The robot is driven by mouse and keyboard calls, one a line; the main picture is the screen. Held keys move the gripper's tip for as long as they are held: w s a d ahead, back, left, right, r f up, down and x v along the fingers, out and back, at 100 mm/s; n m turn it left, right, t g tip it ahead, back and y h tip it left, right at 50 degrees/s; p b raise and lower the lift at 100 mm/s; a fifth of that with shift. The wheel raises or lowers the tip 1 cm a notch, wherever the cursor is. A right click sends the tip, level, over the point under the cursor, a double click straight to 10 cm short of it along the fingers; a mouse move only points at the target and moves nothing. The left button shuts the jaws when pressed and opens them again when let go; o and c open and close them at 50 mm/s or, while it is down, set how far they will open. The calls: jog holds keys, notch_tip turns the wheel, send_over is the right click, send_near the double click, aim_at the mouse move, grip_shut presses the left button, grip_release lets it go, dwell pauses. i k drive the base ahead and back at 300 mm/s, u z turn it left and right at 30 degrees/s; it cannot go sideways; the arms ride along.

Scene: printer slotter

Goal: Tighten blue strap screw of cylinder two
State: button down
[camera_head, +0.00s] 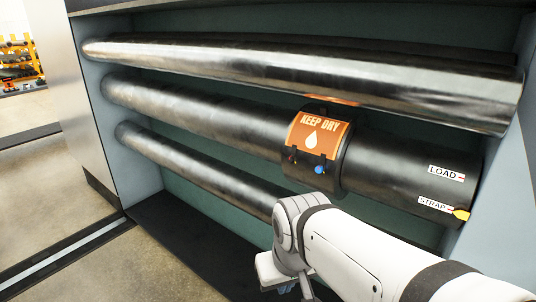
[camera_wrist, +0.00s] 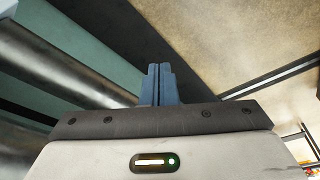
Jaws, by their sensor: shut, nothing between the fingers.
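Three dark glossy cylinders lie one above another in a bay. The middle cylinder (camera_head: 215,112) carries a black strap band with an orange KEEP DRY label (camera_head: 322,133). The screw is not in the wrist view.
The upper cylinder (camera_head: 300,72) and lower cylinder (camera_head: 190,162) run alongside the middle one. LOAD and STRAP labels (camera_head: 435,204) and a yellow pointer (camera_head: 461,214) mark its right end. Bay walls close both sides. Open floor (camera_head: 60,205) lies at the left.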

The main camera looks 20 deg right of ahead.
aim_at(319, 169)
jog(key=z, duration=3.9)
jog(key=k, duration=1.4)
jog(key=u, duration=1)
